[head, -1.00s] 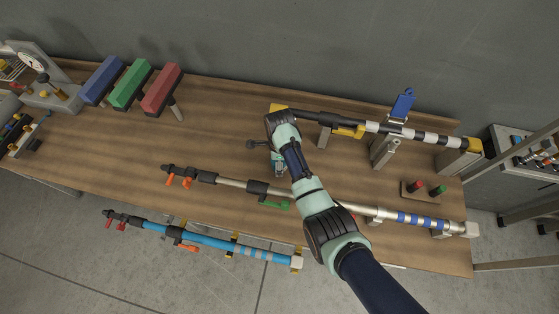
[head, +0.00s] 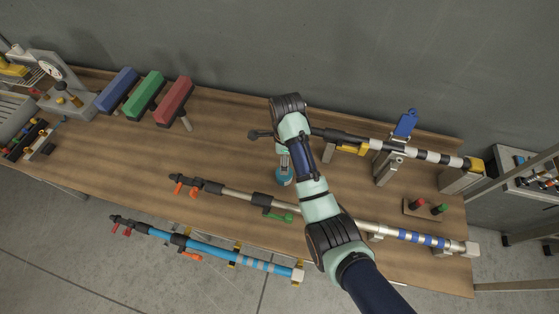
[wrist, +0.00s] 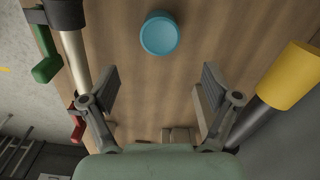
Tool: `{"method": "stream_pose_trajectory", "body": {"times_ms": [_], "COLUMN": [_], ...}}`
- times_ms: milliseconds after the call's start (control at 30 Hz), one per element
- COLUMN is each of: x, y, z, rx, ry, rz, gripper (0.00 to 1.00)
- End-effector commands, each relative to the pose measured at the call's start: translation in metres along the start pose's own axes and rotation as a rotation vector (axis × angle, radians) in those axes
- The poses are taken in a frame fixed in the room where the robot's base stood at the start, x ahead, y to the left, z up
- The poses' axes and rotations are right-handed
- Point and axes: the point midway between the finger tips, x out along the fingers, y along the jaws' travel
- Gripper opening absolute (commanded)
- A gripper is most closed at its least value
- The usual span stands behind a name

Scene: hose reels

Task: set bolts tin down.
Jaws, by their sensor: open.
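A round blue tin (head: 284,177), likely the bolts tin, stands on the wooden table between the black-and-white striped pole and the silver pole. In the wrist view the tin (wrist: 159,35) shows from above, apart from both fingers and beyond their tips. My gripper (wrist: 160,84) is open and empty, with its two fingers spread wide. In the head view my arm hides most of the gripper, which is above the table close to the tin. The tin's contents cannot be made out.
The silver pole (head: 235,194) with a green lever (wrist: 47,68) lies in front. Blue, green and red blocks (head: 147,90) stand at the back left. Bare table lies left of the tin.

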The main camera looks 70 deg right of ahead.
Motion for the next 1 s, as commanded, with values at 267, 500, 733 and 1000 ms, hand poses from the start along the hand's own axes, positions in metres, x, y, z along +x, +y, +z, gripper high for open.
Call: {"method": "stream_pose_trajectory", "body": {"times_ms": [267,500,733,1000], "x": [0.000,-0.006,-0.080,-0.186], "y": [0.000,0.020,0.173,0.338], "z": [0.000,0.048,0.200,0.220], "rx": [0.000,-0.288,-1.552,-2.356], "ry": [0.000,-0.037,-0.053,0.213], "rz": [0.000,-0.108,-0.711,-1.419], "gripper": [0.88,0.88,0.88,0.88]}}
